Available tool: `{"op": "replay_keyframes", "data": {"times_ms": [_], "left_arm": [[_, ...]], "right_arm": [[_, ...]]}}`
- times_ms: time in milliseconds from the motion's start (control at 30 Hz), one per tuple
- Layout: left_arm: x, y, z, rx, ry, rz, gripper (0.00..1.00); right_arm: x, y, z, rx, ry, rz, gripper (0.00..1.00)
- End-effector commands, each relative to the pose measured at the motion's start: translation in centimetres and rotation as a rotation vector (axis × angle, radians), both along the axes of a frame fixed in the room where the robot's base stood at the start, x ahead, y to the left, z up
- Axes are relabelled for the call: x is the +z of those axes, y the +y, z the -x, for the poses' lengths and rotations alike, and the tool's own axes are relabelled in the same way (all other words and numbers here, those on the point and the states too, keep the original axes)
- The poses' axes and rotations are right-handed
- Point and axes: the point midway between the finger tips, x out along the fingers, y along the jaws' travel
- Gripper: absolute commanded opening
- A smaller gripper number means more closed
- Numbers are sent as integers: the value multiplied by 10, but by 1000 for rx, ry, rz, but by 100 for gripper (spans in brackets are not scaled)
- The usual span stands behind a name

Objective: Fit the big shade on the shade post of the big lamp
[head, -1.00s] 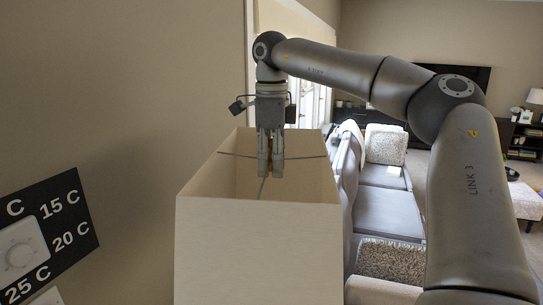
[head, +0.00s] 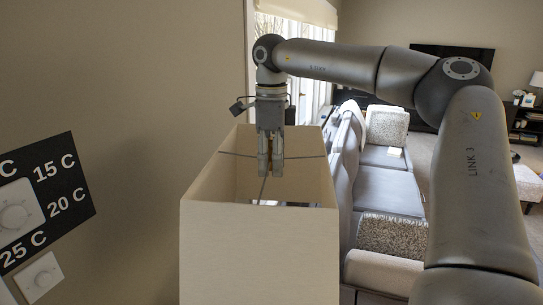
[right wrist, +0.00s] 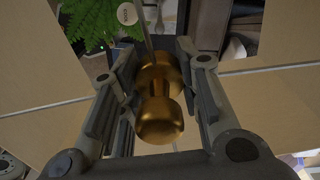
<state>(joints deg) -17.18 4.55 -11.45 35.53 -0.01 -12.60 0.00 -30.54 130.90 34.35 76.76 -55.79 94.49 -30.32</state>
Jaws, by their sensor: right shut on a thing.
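The big shade (head: 258,252) is a cream, box-shaped shade with an open top, hanging upright in the middle of the head view. Thin wires (head: 312,157) cross its opening. My right gripper (head: 270,170) reaches down into the top of the shade. In the right wrist view its fingers are shut on a brass knob (right wrist: 160,118) where the wires meet. The shade's inner walls (right wrist: 32,62) surround the gripper there. I cannot make out the big lamp or its shade post; the shade and gripper may hide them. My left gripper is not in view.
A wall with a dial panel (head: 45,203) is close on the left. A grey sofa (head: 385,188) with cushions stands to the right behind the shade. A green fern (right wrist: 88,22) and a round white disc (right wrist: 127,14) show below through the shade.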

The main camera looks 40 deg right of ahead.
Motion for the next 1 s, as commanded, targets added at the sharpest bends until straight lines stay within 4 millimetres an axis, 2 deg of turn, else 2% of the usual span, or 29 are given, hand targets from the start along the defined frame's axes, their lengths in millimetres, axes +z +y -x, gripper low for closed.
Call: {"op": "replay_keyframes", "data": {"times_ms": [1000], "left_arm": [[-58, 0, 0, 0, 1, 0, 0]], "right_arm": [[-94, 0, 0, 0, -2, -1, 0]]}}
